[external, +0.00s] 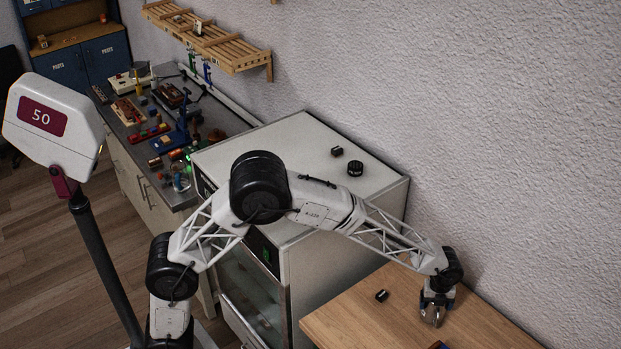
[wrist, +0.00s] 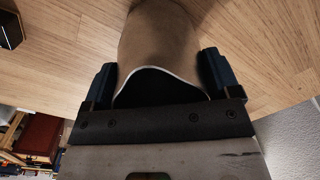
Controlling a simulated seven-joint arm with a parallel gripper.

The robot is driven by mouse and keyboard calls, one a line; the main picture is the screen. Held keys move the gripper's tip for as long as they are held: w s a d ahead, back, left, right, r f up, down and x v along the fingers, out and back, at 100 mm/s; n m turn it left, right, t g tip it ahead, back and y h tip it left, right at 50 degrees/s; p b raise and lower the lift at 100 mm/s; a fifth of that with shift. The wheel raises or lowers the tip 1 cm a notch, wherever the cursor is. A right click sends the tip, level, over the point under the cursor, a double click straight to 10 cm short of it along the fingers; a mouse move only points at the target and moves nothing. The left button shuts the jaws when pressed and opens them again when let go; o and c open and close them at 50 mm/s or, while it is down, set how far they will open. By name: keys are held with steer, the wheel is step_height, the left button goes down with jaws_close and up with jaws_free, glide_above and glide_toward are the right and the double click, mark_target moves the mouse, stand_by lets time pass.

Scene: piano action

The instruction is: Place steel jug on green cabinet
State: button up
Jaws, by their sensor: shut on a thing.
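My gripper (external: 436,303) is low over the wooden table at the right, with its fingers pointing down. It is shut on the steel jug (external: 433,317), a small grey metallic shape at the fingertips. In the wrist view, the jug (wrist: 158,38) shows a brownish reflective body, a pale rim and a dark opening, and lies between the two blue fingers of my gripper (wrist: 157,75). Wood lies behind it; I cannot tell whether the jug touches the table. No clearly green cabinet shows in either view.
The wooden table (external: 365,318) carries a small dark object (external: 382,296). A pale glass-fronted cabinet (external: 315,140) stands left of it, with two small dark items on top. A cluttered workbench (external: 125,115), blue cabinets (external: 85,62) and a wall shelf (external: 222,50) are farther back. The wall is close on the right.

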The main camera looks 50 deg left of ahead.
steer(key=o, duration=1)
steer(key=shift+f, duration=0.1)
steer(key=shift+c, duration=0.2)
step_height(320, 180, up, 12)
steer(key=shift+a, duration=0.15)
steer(key=shift+s, duration=0.1)
stand_by(0.4)
